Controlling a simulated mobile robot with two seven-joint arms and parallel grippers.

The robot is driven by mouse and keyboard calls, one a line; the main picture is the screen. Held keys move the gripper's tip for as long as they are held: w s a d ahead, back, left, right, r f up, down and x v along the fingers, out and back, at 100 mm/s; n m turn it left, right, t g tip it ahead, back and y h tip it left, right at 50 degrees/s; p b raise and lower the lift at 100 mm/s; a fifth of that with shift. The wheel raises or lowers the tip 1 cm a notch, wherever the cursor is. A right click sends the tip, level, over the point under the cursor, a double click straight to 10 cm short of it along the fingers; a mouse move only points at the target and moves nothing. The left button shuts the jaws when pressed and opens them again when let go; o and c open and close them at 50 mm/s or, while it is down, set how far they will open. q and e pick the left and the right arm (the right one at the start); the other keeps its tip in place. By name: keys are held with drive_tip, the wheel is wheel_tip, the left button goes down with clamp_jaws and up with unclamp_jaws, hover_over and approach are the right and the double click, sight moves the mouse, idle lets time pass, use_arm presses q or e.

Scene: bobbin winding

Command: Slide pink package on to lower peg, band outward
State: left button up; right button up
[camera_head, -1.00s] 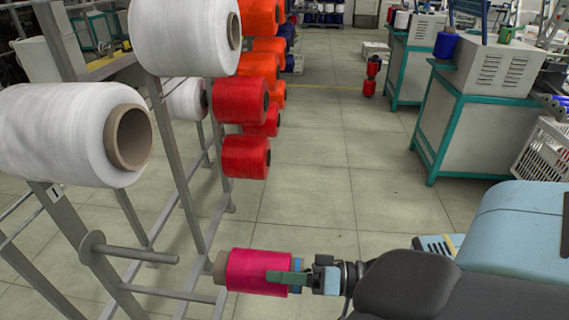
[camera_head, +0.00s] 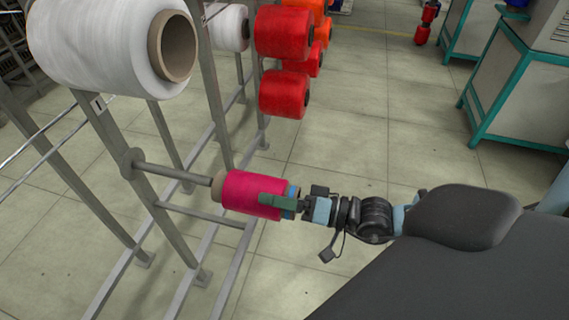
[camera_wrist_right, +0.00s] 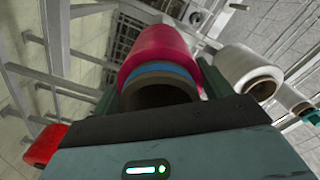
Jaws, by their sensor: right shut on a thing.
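The pink package (camera_head: 247,192) is a pink yarn roll on a brown core, with a blue band (camera_head: 293,201) at the end facing away from the rack. It lies nearly level. My right gripper (camera_head: 279,202) is shut on it near the banded end. The lower peg (camera_head: 172,172) is a bare grey rod on the rack upright. Its tip meets the package's far core end; I cannot tell whether it is inside. In the right wrist view, the pink package (camera_wrist_right: 155,47) sits between the fingers, blue band (camera_wrist_right: 160,70) towards the camera. My left gripper is not in view.
A large white package (camera_head: 110,45) hangs on the rack above the lower peg. Red packages (camera_head: 284,93) hang on posts behind. A grey rack bar (camera_head: 205,215) runs just below the pink package. The floor to the right is clear up to a teal-framed machine (camera_head: 520,95).

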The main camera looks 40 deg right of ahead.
sight(202, 182)
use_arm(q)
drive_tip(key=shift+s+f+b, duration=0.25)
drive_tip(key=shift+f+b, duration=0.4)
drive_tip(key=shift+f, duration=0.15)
use_arm(e)
drive_tip(key=shift+x, duration=2.45)
drive_tip(key=shift+w+a, duration=0.35)
drive_tip(key=shift+w, duration=0.05)
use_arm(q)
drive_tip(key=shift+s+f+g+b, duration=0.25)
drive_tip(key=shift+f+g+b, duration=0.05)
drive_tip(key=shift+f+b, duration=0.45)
use_arm(e)
drive_tip(key=shift+x, duration=2.5)
use_arm(q)
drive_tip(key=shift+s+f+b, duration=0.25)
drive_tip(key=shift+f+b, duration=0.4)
drive_tip(key=shift+b, duration=0.1)
use_arm(e)
drive_tip(key=shift+x, duration=3)
drive_tip(key=shift+r, duration=0.1)
